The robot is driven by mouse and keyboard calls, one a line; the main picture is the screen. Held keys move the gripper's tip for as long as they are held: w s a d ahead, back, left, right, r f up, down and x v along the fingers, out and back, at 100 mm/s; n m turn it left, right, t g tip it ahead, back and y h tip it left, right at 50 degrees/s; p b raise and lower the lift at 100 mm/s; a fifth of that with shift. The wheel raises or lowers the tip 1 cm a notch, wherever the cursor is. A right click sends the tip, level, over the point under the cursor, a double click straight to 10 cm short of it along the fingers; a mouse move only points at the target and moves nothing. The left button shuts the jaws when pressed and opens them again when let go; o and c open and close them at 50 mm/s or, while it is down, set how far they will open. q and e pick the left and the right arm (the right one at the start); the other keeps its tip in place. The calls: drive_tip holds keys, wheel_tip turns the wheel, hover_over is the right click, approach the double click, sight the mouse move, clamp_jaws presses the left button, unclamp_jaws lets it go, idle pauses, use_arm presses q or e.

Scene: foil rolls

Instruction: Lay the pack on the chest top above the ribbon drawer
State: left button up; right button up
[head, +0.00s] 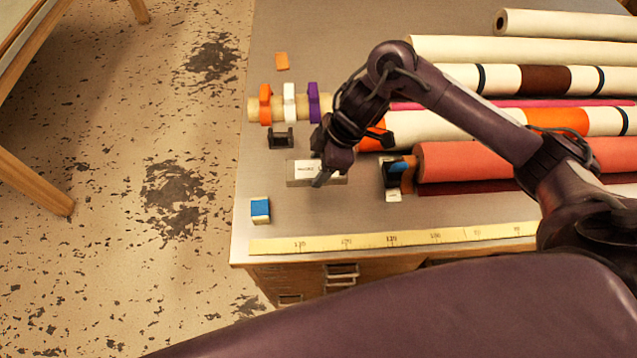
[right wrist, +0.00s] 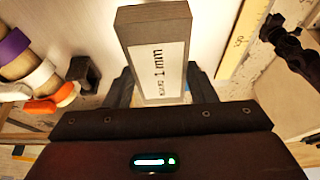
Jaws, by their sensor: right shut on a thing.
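The pack is a grey block with a white label (head: 304,169), under my right gripper (head: 318,181) near the left end of the chest top (head: 370,215). My right gripper is shut on the pack. In the right wrist view the pack (right wrist: 150,20) stands out between the two fingers, its label reading "1 mm". Whether the pack touches the top is unclear. Below the front edge are wooden drawers with metal label holders (head: 342,270); their labels are too small to read, so I cannot tell which is the ribbon drawer. My left gripper does not show.
A yellow ruler strip (head: 390,239) runs along the front edge. A blue-and-white block (head: 260,210) sits at the front left corner. A black holder (head: 281,138) and a rod with coloured rings (head: 289,103) lie behind the pack. Several large rolls (head: 480,160) fill the right.

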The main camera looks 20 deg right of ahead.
wheel_tip(320, 180, down, 3)
drive_tip(key=shift+s, duration=0.1)
wheel_tip(320, 180, down, 4)
drive_tip(key=shift+f+b, duration=0.1)
drive_tip(key=shift+b, duration=0.65)
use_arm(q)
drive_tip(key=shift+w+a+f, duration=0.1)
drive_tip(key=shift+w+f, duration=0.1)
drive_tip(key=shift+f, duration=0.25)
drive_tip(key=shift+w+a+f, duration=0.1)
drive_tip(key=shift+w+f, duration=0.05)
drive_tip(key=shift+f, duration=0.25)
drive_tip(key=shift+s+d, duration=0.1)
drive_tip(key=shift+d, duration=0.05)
use_arm(e)
drive_tip(key=shift+f, duration=0.1)
drive_tip(key=o, duration=1.1)
drive_tip(key=shift+c, duration=0.2)
